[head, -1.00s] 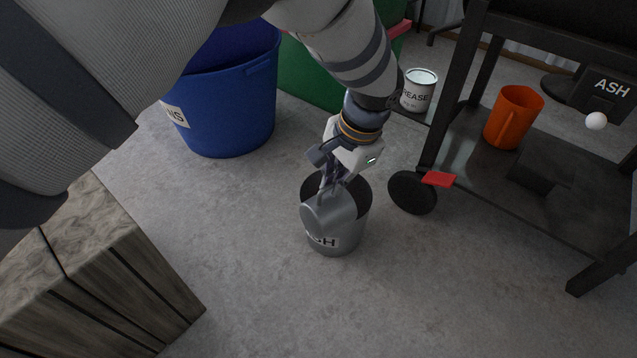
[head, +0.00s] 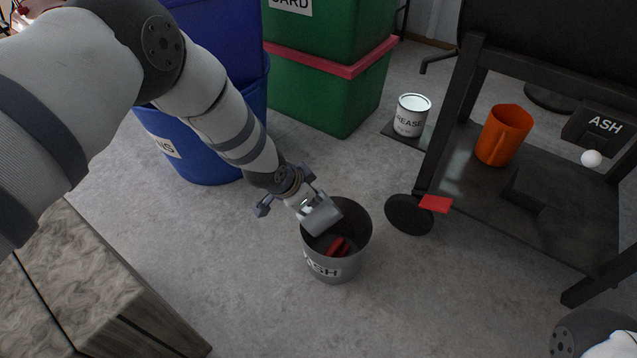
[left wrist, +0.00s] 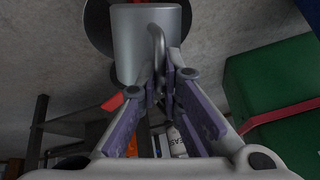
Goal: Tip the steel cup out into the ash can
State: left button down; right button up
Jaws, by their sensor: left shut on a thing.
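The steel cup (head: 321,220) is tilted over the left part of the ash can's mouth. The grey ash can (head: 322,270), labelled ASH, stands upright on the floor. A red thing (head: 340,246) lies inside the can. My left gripper (head: 300,203) is shut on the cup, above the can's left rim. In the left wrist view the fingers (left wrist: 161,92) hold the cup's handle, with the cup's body (left wrist: 146,45) beyond them. I cannot see inside the cup. My right gripper is not in view.
A blue bin (head: 215,160) and green crates (head: 325,90) stand behind. A wooden crate (head: 110,300) is at lower left. The floor before the can is clear.

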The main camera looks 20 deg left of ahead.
aim_at(300, 218)
pick_arm(q)
jog(key=shift+s+a+f+n+t+h+b, duration=0.3)
jog(key=shift+s+a+f+t+h+b, duration=0.45)
jog(key=shift+s+a+f+t+h, duration=0.4)
jog(key=f+b, duration=0.1)
jog(key=t+h+b, duration=0.1)
jog(key=f+t+h+b, duration=0.1)
jog(key=shift+s+a+f+t+b, duration=0.25)
jog(key=shift+s+f+b, duration=0.1)
notch_tip(300, 218, down, 3)
jog(key=t+h+b, duration=0.1)
jog(key=t+b, duration=0.1)
jog(key=b, duration=0.2)
jog(key=n+t+h+b, duration=0.1)
jog(key=t+h+b, duration=0.1)
jog(key=b, duration=0.3)
jog(key=shift+w+d+t, duration=0.1)
jog(key=shift+w+t, duration=0.05)
jog(key=shift+t, duration=0.15)
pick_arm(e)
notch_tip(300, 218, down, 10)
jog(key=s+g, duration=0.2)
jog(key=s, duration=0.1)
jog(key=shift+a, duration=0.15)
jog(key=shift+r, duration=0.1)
